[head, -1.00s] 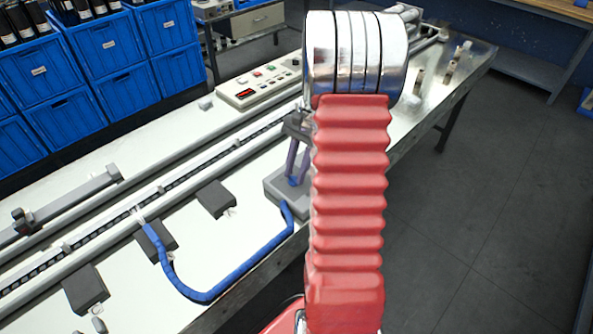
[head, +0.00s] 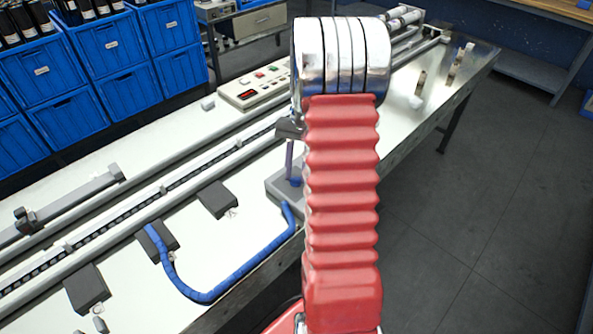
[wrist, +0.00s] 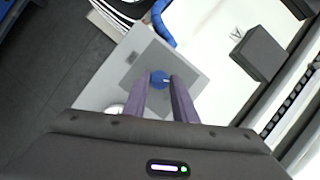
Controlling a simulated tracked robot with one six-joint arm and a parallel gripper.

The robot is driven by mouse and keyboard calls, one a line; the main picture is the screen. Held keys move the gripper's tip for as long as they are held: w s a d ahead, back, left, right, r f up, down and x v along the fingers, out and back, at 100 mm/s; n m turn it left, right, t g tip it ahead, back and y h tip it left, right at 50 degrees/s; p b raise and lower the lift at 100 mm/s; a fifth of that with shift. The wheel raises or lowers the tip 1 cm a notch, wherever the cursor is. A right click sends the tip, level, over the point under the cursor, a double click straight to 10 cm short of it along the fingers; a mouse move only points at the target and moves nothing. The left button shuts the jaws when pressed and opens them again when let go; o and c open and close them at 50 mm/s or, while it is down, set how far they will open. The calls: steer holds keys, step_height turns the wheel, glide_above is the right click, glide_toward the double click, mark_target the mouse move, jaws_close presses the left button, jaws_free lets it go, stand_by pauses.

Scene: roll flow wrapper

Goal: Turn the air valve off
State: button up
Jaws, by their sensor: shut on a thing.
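The air valve shows as a small round blue knob (wrist: 158,76) with a pale mark, on a grey block (wrist: 191,63) in the wrist view. The fingers of my gripper (wrist: 160,80) reach down on both sides of the knob and are shut on it. In the head view the grey block (head: 277,187) sits near the table's front edge. There my red arm hides most of the gripper and part of the block; one purple finger and a bit of blue show.
A blue hose (head: 214,297) loops from the block to a dark box (head: 160,240) on the table (head: 60,185). A long rail runs behind it. A control panel (head: 258,88) stands at the back. Blue crates (head: 105,60) are stacked beyond. The floor on the right is clear.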

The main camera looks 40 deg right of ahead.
steer(key=o, duration=1)
steer(key=shift+o, duration=0.2)
steer(key=v, duration=1.3)
steer(key=shift+r, duration=0.4)
steer(key=shift+w, duration=0.15)
steer(key=shift+w+d+f, duration=0.1)
